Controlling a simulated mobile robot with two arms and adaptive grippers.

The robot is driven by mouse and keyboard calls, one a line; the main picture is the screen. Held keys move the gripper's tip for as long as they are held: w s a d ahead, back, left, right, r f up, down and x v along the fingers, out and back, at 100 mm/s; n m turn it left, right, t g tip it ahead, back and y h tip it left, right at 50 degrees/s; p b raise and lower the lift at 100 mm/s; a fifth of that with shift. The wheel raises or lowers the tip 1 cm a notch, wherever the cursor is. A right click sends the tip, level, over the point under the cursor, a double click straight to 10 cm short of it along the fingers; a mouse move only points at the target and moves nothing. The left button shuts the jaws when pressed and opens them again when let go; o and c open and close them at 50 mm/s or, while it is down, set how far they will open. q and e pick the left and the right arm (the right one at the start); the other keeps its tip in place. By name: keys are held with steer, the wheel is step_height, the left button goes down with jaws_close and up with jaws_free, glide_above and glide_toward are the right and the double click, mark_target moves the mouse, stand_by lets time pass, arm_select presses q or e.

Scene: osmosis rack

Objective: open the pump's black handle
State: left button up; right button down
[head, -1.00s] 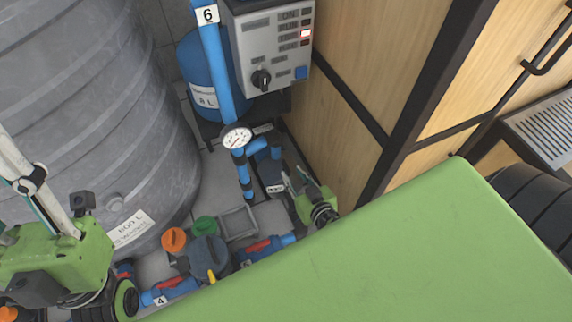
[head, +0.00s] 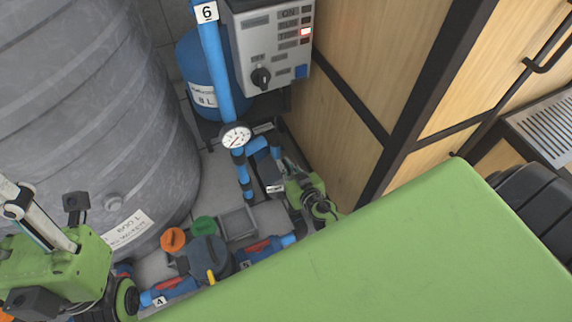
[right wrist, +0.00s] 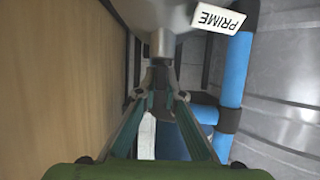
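The pump (head: 268,170) stands low on the floor beside the wooden panel, partly covered by my right gripper (head: 285,168). A white PRIME label (right wrist: 217,18) and a grey metal part with a short stem (right wrist: 162,42) show at the top of the right wrist view. Below the stem is a dark piece, possibly the black handle (right wrist: 162,76). My right gripper's fingers (right wrist: 162,92) converge on either side of it; whether they press on it is unclear. My left arm's green part is at the lower left of the head view; its fingertips do not show.
A large grey tank (head: 90,110) stands left. Blue valves (head: 262,248) lie in front. The wooden panel (head: 345,130) is close on the right.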

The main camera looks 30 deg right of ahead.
steer(key=shift+d+n+y, duration=0.1)
steer(key=shift+n+y, duration=0.5)
steer(key=shift+y, duration=0.2)
steer(key=shift+n+y, duration=0.9)
steer(key=shift+y, duration=0.1)
steer(key=c, duration=2.1)
jaws_free()
steer(key=shift+c, duration=0.2)
steer(key=v, duration=0.7)
steer(key=shift+s+r, duration=0.15)
steer(key=shift+s, duration=0.05)
